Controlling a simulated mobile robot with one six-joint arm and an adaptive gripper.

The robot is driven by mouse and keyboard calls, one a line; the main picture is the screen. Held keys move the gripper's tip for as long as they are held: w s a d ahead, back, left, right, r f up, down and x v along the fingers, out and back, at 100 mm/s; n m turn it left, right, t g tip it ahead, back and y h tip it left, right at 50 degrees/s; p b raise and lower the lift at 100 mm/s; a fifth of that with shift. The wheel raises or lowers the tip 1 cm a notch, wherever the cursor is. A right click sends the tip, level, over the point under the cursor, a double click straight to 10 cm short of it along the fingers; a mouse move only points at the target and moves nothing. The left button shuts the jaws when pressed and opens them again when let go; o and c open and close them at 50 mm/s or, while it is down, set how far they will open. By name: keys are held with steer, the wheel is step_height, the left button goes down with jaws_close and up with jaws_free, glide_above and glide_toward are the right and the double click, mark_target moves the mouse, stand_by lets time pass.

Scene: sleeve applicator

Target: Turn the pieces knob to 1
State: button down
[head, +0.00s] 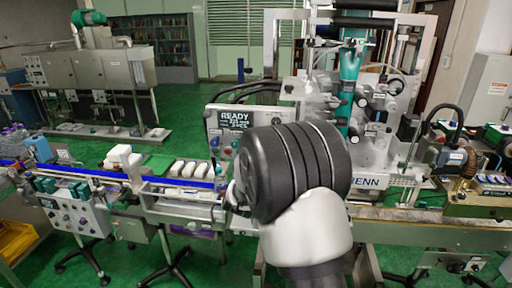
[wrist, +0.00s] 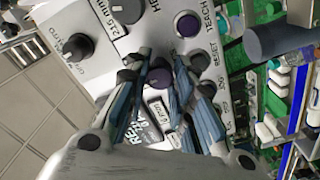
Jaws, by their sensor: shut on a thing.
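The control panel (head: 227,146) stands left of my arm in the head view, its display (head: 233,119) reading READY with small lines below. In the wrist view the panel (wrist: 100,75) is close and turned in the picture. My gripper (wrist: 160,70) has its two fingers on either side of a dark purple knob (wrist: 159,77) and is shut on it. A small label ending in "pcs" (wrist: 160,114) is beside this knob, partly between the fingers. Its pointer and setting cannot be read. In the head view my wrist hides the gripper.
Close to the fingers are a mm knob (wrist: 126,10), an AUTO knob (wrist: 77,46), a TEACH button (wrist: 187,25) and a RESET button (wrist: 199,62). A conveyor (head: 185,183) with white items runs left of my arm.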

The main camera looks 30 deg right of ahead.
steer(key=shift+n, duration=0.3)
steer(key=c, duration=1.3)
jaws_free()
steer(key=shift+c, duration=0.2)
steer(key=v, duration=1.2)
